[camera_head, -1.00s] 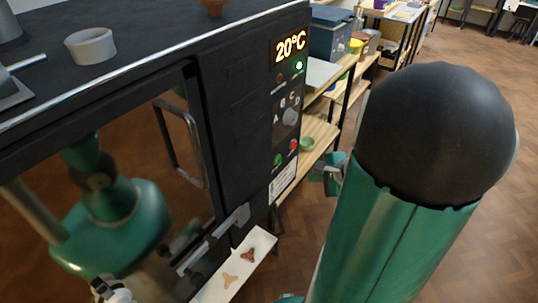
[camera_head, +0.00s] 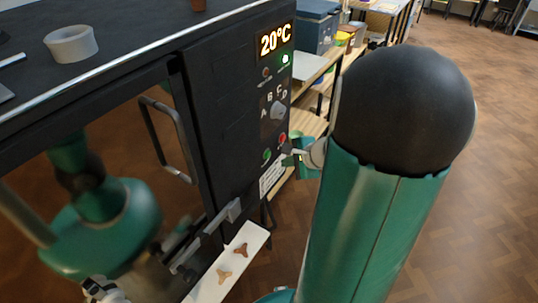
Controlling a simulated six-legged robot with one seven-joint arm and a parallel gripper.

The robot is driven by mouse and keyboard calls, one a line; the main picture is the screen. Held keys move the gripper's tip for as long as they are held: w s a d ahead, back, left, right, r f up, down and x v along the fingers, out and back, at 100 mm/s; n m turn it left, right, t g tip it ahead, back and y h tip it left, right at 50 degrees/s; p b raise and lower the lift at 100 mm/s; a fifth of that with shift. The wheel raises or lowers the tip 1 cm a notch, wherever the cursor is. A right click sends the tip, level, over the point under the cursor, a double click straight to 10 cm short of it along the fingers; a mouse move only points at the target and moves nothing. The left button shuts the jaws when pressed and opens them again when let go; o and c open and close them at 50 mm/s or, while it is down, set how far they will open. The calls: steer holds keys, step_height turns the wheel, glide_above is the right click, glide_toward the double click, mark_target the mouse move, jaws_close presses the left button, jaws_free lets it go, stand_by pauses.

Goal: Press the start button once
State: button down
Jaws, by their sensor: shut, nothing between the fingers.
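A dark kiln control panel (camera_head: 235,110) stands left of my arm. Low on it are a green button (camera_head: 266,154), which looks like the start button, and a red button (camera_head: 282,139) above and to its right. My gripper (camera_head: 284,152) is shut and empty, its tips just right of the green button and a little below the red one. I cannot tell whether the tips touch the panel. The green button is in plain view. My green arm hides part of the room to the right of the panel.
The panel has a 20°C display (camera_head: 275,40), a lit green lamp (camera_head: 285,58) and a knob (camera_head: 277,110) marked A to D. A door handle (camera_head: 165,140) juts out at left. A white shelf (camera_head: 208,288) holds small brown stilts below. Wooden shelving stands behind.

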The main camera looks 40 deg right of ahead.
steer(key=shift+w+a, duration=0.25)
steer(key=shift+w, duration=0.4)
steer(key=shift+w+a, duration=0.2)
steer(key=shift+w, duration=0.4)
steer(key=shift+w, duration=0.1)
stand_by(1.0)
steer(key=shift+w+a, duration=0.15)
steer(key=shift+w, duration=0.2)
steer(key=shift+w+a, duration=0.15)
steer(key=shift+w, duration=0.25)
stand_by(0.6)
stand_by(0.4)
steer(key=shift+s+d, duration=0.3)
steer(key=shift+s, duration=0.5)
steer(key=s, duration=0.1)
steer(key=s+d, duration=0.1)
steer(key=s, duration=0.2)
steer(key=shift+s+d, duration=0.35)
